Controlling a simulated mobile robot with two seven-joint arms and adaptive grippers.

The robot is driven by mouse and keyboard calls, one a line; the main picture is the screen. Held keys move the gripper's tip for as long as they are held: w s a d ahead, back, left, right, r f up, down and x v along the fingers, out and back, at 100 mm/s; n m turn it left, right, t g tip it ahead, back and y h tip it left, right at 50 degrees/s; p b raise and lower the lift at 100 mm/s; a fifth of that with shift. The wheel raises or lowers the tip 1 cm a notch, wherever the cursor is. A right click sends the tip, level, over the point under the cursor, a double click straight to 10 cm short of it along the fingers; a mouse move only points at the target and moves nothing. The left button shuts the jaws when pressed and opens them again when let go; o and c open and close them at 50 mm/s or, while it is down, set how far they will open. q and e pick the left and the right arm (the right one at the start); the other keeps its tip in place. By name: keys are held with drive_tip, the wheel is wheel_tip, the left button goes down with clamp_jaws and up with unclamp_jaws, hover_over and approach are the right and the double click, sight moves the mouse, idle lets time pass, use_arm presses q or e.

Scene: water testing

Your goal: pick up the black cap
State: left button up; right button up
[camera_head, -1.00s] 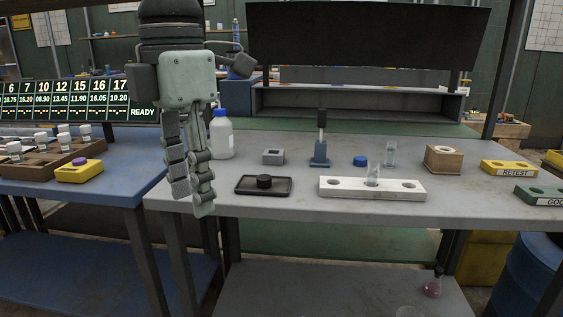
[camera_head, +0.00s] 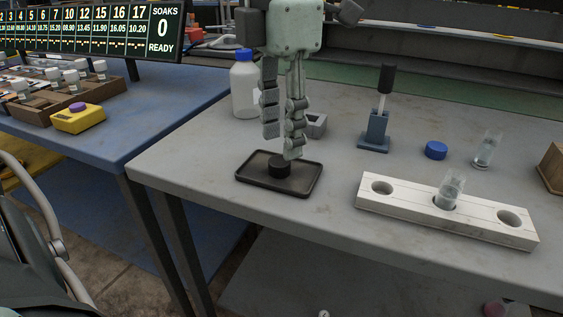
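The black cap (camera_head: 279,170) sits on a dark shallow tray (camera_head: 252,179) near the front edge of the grey table. My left gripper (camera_head: 281,146) points down just above the cap, its two fingers apart and nothing held between them. The right-hand fingertip overlaps the cap's upper right edge in the picture; I cannot tell whether it touches. My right gripper is not in view.
A white bottle with a blue lid (camera_head: 244,88) and a small grey block (camera_head: 316,126) stand behind the gripper. To the right are a blue stand (camera_head: 374,136), a blue cap (camera_head: 436,150) and a white rack (camera_head: 410,204) holding a glass vial (camera_head: 450,190).

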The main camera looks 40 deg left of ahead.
sight(282, 160)
use_arm(q)
wheel_tip(282, 160, down, 3)
drive_tip(key=shift+a, duration=0.1)
drive_tip(key=shift+f, duration=0.45)
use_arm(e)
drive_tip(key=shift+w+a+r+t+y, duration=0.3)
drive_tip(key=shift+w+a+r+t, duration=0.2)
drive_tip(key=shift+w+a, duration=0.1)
use_arm(q)
drive_tip(key=c, duration=0.4)
drive_tip(key=shift+c, duration=0.2)
drive_tip(key=shift+w+r, duration=0.1)
